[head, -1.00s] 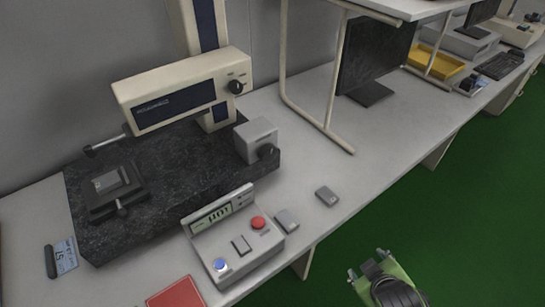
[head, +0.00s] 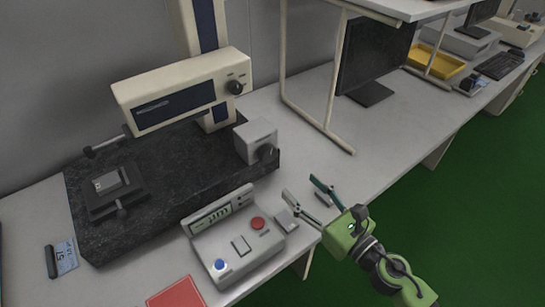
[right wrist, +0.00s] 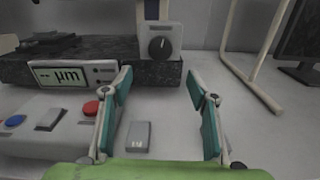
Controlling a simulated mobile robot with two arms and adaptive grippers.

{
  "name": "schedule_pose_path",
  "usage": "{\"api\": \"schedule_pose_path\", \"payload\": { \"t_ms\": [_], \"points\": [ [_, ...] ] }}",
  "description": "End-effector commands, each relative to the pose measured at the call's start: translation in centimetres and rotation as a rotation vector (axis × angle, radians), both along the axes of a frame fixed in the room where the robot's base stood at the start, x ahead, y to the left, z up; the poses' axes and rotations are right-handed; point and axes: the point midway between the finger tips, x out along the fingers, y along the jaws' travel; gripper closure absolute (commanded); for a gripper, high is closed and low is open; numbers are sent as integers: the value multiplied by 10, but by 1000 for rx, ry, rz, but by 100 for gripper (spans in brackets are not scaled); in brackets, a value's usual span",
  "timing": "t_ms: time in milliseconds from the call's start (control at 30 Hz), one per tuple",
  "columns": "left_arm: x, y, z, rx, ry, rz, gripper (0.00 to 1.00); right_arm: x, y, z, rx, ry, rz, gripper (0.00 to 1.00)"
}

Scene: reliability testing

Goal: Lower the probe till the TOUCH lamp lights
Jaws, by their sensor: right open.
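A measuring stand has a cream head (head: 170,92) on a column over a black granite base (head: 180,165). A dark rod, apparently the probe (head: 105,146), shows below the head, above a small stage with a light block (head: 107,182); I cannot tell the gap. A grey box with a dark round knob (head: 265,152) sits at the base's right end; the knob also shows in the right wrist view (right wrist: 159,47). The control box (head: 240,262) has a "µm" display (right wrist: 70,75). No lit TOUCH lamp can be made out. My right gripper (head: 301,187) is open, empty, short of the knob.
The control box has a red button (head: 258,223), a blue button (head: 219,265) and a square key. Small grey blocks lie by the bench's front edge, one showing between my fingers in the right wrist view (right wrist: 138,136). A shelf leg (head: 333,90) stands to the right.

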Motion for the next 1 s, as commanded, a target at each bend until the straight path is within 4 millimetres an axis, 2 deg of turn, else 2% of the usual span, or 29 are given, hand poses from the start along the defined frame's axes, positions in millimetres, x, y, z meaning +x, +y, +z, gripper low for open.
{"api": "schedule_pose_path", "payload": {
  "t_ms": [267,600,800,1000],
  "points": [
    [1,0,19,0,-1,0,56,40,29,6,8,0,-1,47],
    [2,0,28,-1,-3,0,56,91,66,3,9,2,-3,47],
    [2,0,29,0,-4,0,56,103,75,2,9,3,-2,47],
    [2,0,29,0,-4,0,56,106,77,1,8,3,-2,47]
  ]
}}
